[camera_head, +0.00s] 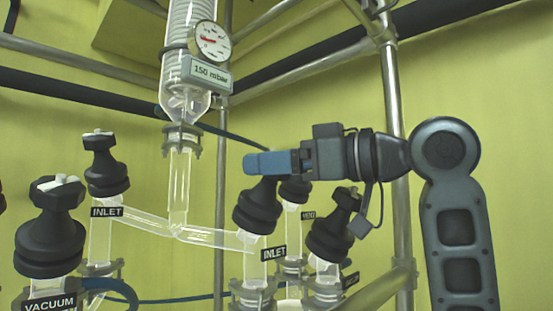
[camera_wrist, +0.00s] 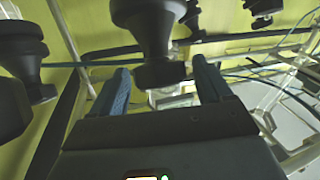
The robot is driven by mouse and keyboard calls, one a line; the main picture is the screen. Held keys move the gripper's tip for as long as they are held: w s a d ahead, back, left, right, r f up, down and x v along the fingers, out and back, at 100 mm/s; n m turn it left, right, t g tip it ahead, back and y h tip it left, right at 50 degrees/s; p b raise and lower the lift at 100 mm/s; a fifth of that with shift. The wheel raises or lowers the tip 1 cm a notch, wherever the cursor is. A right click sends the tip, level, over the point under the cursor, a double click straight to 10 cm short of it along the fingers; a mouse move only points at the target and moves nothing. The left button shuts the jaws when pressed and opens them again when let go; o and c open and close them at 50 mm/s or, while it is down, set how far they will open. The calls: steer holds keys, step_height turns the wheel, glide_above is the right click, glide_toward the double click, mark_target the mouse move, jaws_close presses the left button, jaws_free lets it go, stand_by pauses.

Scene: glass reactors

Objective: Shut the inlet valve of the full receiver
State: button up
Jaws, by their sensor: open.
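Two black valves carry INLET labels. The left inlet valve (camera_head: 105,165) stands upright with a pale mark on its handle. The right inlet valve (camera_head: 258,207) is directly below my gripper (camera_head: 268,162), whose blue fingers cover its handle. In the wrist view my gripper (camera_wrist: 160,66) is open, with one finger on each side of a black valve (camera_wrist: 152,28). The fingers look apart from it; I cannot tell how deep it sits between them. The receivers are out of view below, so I cannot tell which is full.
A vacuum valve (camera_head: 50,228) is at front left. Two more black valves (camera_head: 334,225) (camera_head: 294,190) crowd the right inlet. A glass column with a gauge (camera_head: 210,41) and a "150 mbar" sign (camera_head: 207,73) hangs above. A metal post (camera_head: 392,90) stands behind my arm.

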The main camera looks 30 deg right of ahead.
steer(key=shift+w, duration=0.1)
steer(key=c, duration=1)
steer(key=shift+o, duration=0.2)
steer(key=shift+a, duration=0.1)
steer(key=shift+m+h, duration=0.4)
steer(key=shift+m, duration=0.1)
